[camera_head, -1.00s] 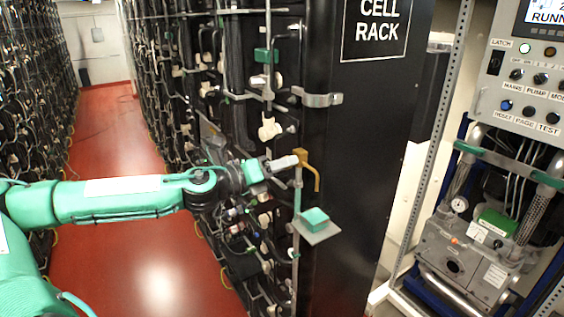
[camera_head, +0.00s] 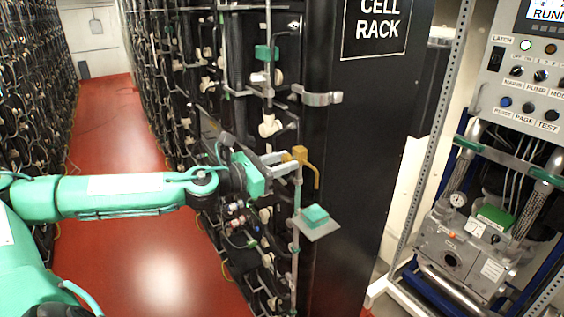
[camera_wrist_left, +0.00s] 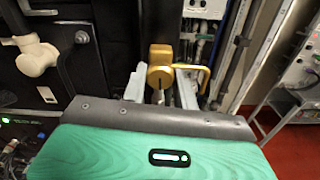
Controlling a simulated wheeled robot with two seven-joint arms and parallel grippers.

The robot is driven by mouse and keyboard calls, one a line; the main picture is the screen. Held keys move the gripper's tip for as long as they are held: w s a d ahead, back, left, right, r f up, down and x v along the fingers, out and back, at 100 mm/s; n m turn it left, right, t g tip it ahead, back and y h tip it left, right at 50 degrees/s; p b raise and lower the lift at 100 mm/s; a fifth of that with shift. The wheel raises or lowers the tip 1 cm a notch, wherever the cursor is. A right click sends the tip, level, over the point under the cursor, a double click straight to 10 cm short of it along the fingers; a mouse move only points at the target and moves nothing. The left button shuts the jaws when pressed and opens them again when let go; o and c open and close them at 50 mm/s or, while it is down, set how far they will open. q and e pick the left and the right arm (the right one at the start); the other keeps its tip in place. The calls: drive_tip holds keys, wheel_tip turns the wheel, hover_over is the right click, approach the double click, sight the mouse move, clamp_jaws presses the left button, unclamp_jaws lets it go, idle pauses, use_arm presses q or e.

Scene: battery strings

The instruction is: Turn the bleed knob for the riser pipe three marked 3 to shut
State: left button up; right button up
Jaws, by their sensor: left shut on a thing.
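The brass bleed knob (camera_head: 299,153) sits on a thin vertical riser pipe at the front edge of the black cell rack, with a bent brass spout hanging to its right. No number 3 is readable on the pipe or knob. My right gripper is not in view.
A small plate with a green block (camera_head: 315,217) juts out below the knob. A cream valve handle (camera_head: 269,126) and a grey latch (camera_head: 317,97) are above it. A pump cabinet (camera_head: 470,250) stands at the right. The red aisle floor (camera_head: 130,220) is clear.

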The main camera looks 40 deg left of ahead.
use_arm(q)
drive_tip(key=shift+f+m, duration=0.2)
drive_tip(key=shift+m, duration=0.3)
drive_tip(key=o, duration=1)
drive_tip(key=shift+r, duration=0.1)
drive_tip(key=shift+c, duration=0.2)
drive_tip(key=b+v, duration=1.4)
drive_tip(key=b, duration=0.2)
drive_tip(key=shift+b, duration=0.35)
